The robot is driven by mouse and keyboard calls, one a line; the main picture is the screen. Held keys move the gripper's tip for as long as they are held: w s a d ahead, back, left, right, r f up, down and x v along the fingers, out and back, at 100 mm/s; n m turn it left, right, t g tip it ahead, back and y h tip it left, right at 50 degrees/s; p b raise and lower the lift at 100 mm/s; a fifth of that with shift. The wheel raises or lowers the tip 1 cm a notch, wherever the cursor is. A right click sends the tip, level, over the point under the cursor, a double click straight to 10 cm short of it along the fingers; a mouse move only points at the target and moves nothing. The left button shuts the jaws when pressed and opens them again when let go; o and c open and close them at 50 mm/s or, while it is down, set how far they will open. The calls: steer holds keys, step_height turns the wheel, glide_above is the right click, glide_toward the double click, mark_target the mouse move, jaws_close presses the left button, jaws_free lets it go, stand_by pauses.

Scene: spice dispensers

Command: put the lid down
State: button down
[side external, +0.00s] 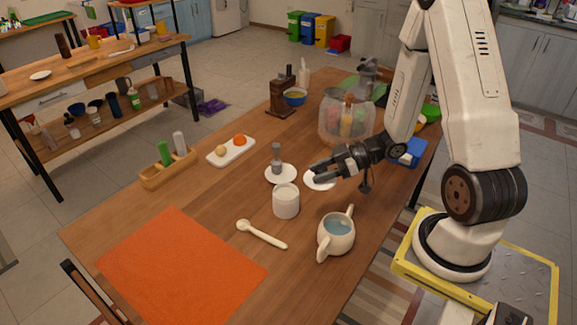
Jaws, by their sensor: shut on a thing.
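My gripper (318,172) reaches in from the right, low over the middle of the table, with its jaws shut. The thing between its fingertips, taken as the lid, is too small and covered to make out clearly. A white round disc (321,184) shows just below the fingertips, partly covered by them. I cannot tell whether the disc touches the gripper. A white cylindrical jar (286,203) stands in front and to the left of the gripper. A grey dispenser (277,157) stands upright on a white saucer (283,179) left of the fingertips.
A cream two-handled pot (337,238) and a white spoon (262,235) lie nearer the front. A wooden rack (167,172) and a white tray (232,150) stand left. The orange mat (180,265) is bare.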

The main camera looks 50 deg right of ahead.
steer(key=shift+s+f, duration=0.15)
steer(key=shift+s, duration=0.6)
steer(key=w+d+f, duration=0.2)
steer(key=w+f, duration=0.6)
steer(key=w, duration=0.4)
steer(key=shift+w+d+f, duration=0.25)
steer(key=shift+w+f, duration=0.05)
steer(key=shift+w, duration=0.1)
steer(key=shift+w+d+f, duration=0.1)
steer(key=shift+w+f, duration=0.2)
steer(key=shift+f, duration=0.7)
steer(key=shift+w+f, duration=0.25)
steer(key=shift+f, duration=0.75)
steer(key=shift+f, duration=0.15)
